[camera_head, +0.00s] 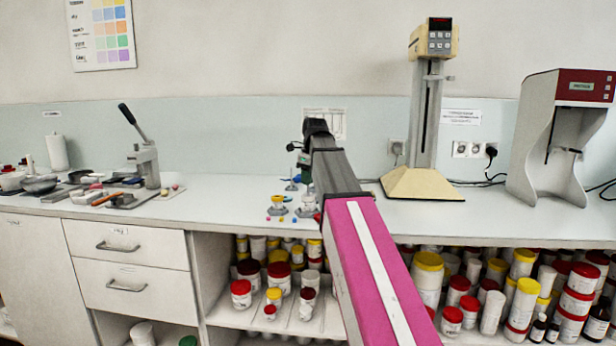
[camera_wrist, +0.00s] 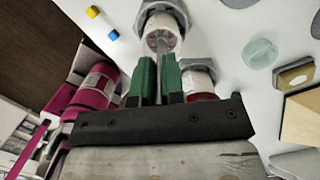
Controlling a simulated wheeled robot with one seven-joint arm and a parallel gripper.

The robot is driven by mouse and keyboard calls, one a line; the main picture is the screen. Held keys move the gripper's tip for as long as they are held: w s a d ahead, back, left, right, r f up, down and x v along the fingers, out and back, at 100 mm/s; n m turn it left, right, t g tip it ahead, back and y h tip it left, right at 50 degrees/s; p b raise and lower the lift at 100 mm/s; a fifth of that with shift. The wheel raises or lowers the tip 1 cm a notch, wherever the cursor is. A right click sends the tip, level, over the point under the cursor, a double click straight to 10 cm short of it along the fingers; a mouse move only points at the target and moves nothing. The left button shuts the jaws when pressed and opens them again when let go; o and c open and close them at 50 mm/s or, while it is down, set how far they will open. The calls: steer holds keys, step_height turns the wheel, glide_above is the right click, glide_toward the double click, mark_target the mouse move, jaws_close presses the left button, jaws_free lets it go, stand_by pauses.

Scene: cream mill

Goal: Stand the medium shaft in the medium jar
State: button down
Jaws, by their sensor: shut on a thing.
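My gripper shows in the wrist view (camera_wrist: 158,72), its two green fingers close together on a thin grey shaft (camera_wrist: 164,66). The shaft points up the picture toward the round end of a white jar-like piece (camera_wrist: 158,38) with reddish marks and a grey angular flange. I cannot tell whether the shaft touches it or is inside it. A second white piece with a flange and a red part (camera_wrist: 205,72) is beside the right finger, partly hidden. In the head view, a white jar (camera_head: 307,202) and a yellow-flanged jar (camera_head: 277,207) stand near the counter's front edge. My arm hides much there.
A blue-based stand piece (camera_head: 291,186) is behind the jars; small coloured bits lie in front. The wrist view shows a blue and yellow piece (camera_wrist: 113,35), a translucent disc (camera_wrist: 260,54) and a tan block (camera_wrist: 296,75).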

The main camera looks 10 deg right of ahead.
mark_target(308, 188)
steer(key=shift+f, duration=1.85)
steer(key=c, duration=0.6)
jaws_free()
steer(key=shift+r, duration=0.1)
steer(key=shift+r, duration=3.45)
